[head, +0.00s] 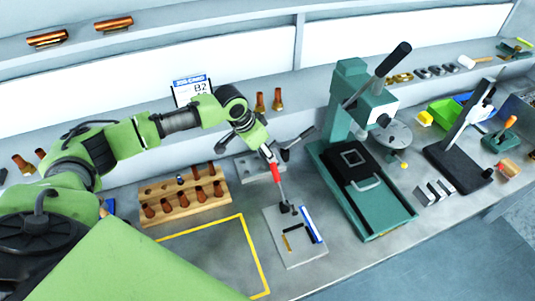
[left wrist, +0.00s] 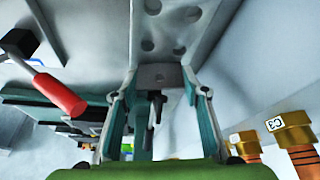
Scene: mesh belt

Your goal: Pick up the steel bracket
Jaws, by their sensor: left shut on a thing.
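In the left wrist view the steel bracket (left wrist: 160,76) is a grey metal piece with a hole, between my two finger pads. A wider grey plate with several holes runs up from it to the top of the picture. My left gripper (left wrist: 158,115) is shut on the bracket. In the head view my left gripper (head: 267,150) is low over the bench, beside a red-handled clamp. A grey piece with dark holes (head: 246,166) shows just below it. I cannot tell whether that is part of the bracket. My right gripper is in neither view.
A wooden rack (head: 190,206) of copper fittings stands at left. A grey fixture (head: 307,255) with the red clamp handle (head: 275,172) is close by. The green press (head: 393,217) stands to the right. The yellow-outlined area (head: 205,235) looks clear.

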